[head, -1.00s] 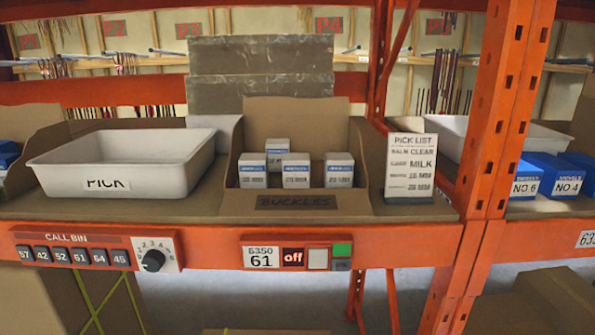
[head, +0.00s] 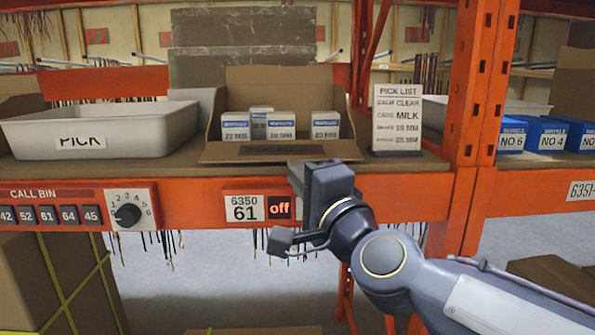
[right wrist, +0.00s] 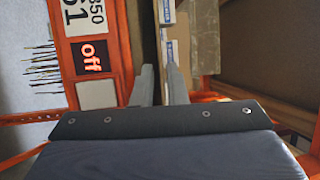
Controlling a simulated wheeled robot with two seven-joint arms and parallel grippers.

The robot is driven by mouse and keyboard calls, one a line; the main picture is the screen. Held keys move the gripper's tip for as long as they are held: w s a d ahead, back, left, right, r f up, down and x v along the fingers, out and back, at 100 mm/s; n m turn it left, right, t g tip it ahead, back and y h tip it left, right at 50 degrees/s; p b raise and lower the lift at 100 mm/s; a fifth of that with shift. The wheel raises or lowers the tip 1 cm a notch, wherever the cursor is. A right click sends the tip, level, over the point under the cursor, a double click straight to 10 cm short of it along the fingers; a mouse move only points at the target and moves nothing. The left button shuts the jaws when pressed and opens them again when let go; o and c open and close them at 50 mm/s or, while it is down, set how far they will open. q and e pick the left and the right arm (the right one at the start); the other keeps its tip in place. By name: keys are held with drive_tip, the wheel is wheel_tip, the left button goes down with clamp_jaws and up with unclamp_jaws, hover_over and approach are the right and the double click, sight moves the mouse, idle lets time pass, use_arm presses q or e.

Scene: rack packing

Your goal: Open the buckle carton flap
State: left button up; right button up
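The buckle carton (head: 283,77) is a brown cardboard box on the shelf, with a raised back panel and several small white-and-blue boxes (head: 281,125) inside. Its front flap (head: 225,153), marked BUCKLES, slopes outward toward the shelf edge. My right gripper (head: 308,172) is just in front of the flap's lower right part and covers some of it. In the right wrist view its two fingers (right wrist: 158,84) stand apart, pointing toward the carton. I cannot tell whether the flap's edge lies between them or is touched. My left gripper is out of view.
A white PICK tray (head: 100,135) stands left of the carton. A pick list sign (head: 397,120) stands right, near an orange upright (head: 478,90). The orange beam (head: 180,205) below carries a bin label (head: 245,207) and a dial panel (head: 128,207).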

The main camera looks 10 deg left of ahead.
sight(282, 157)
drive_tip(key=p+x, duration=0.1)
drive_tip(key=x, duration=0.6)
drive_tip(key=shift+w+p, duration=0.1)
drive_tip(key=shift+p, duration=0.2)
drive_tip(key=shift+c, duration=0.4)
clamp_jaws()
idle(0.6)
drive_tip(key=r+g+h+p, duration=0.1)
drive_tip(key=r+p, duration=0.1)
drive_tip(key=p, duration=0.7)
drive_tip(key=shift+m, duration=0.3)
drive_tip(key=shift+f+g+p, duration=0.2)
drive_tip(key=shift+g+p, duration=0.1)
drive_tip(key=shift+p, duration=0.1)
drive_tip(key=shift+f, duration=0.1)
